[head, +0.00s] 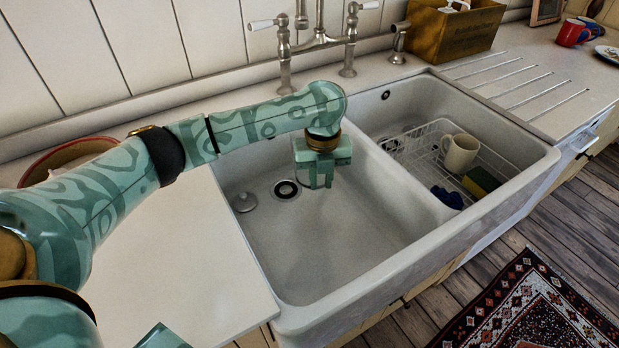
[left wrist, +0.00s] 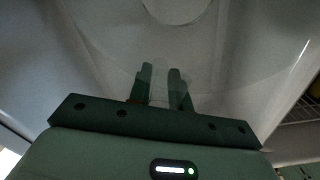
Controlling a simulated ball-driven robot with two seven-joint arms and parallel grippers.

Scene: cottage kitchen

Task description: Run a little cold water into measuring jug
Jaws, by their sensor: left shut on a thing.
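My left gripper (head: 319,182) points down inside the left basin of the white sink (head: 300,285). It is shut on a clear, see-through thing (left wrist: 160,82), whose faint curved outline shows in the left wrist view. This looks like the measuring jug, but its full shape, tilt and contents cannot be made out. In the head view I cannot pick the jug out. The bridge tap (head: 285,60) stands behind the sink with white-ended levers. The top of its spout is cut off by the frame, and no running water shows. My right gripper is not in view.
The left basin has a drain (head: 286,189) and a loose plug (head: 244,202). The right basin holds a wire rack (head: 425,150) with a cream mug (head: 460,153) and a sponge (head: 481,182). A wooden box (head: 455,32) stands behind.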

